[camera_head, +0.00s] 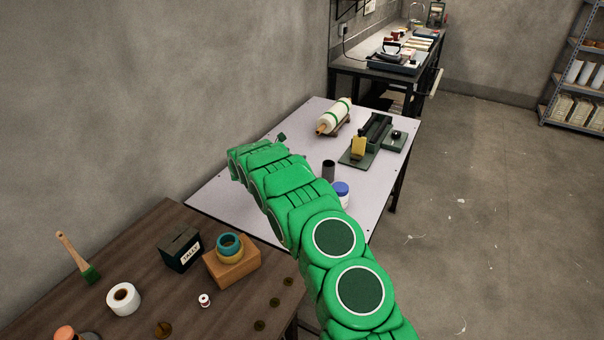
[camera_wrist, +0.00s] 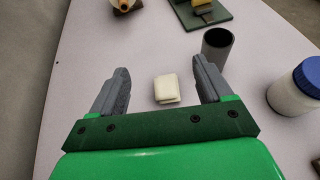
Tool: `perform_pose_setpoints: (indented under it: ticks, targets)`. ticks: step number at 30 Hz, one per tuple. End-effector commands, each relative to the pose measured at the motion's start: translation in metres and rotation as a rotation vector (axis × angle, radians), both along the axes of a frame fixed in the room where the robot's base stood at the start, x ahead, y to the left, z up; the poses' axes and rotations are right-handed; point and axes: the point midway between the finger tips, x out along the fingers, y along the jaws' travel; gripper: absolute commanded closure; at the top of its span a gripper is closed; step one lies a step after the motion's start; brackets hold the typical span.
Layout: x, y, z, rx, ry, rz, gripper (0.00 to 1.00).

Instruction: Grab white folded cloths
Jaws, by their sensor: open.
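A small stack of white folded cloths (camera_wrist: 167,88) lies on the pale table top, seen in the wrist view between and beyond my fingers. My gripper (camera_wrist: 160,85) is open, with its two grey fingers spread to either side of the cloths and nothing held. Whether the fingers are level with the cloths or above them I cannot tell. In the head view my green arm reaches over the white table (camera_head: 305,125), and the cloths are hidden behind it. My fingers are mostly hidden there too.
A dark cup (camera_wrist: 217,45) stands just right of my right finger. A blue-lidded white jar (camera_wrist: 296,88) stands farther right. A cloth roll (camera_head: 335,117) and a green device (camera_head: 374,140) are at the back. A brown table (camera_head: 150,245) with several items is nearer.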

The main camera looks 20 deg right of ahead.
Motion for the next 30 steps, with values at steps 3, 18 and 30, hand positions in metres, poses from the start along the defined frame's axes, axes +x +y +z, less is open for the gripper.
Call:
perform_pose_setpoints:
  ticks: [3,18,30]
  targets:
    - [-0.001,0.000,-0.041,0.001,0.006,0.000,0.21]
    - [0.004,-0.006,-0.089,0.002,-0.001,-0.002,0.21]
    - [0.017,-0.023,-0.099,0.000,0.000,-0.001,0.21]
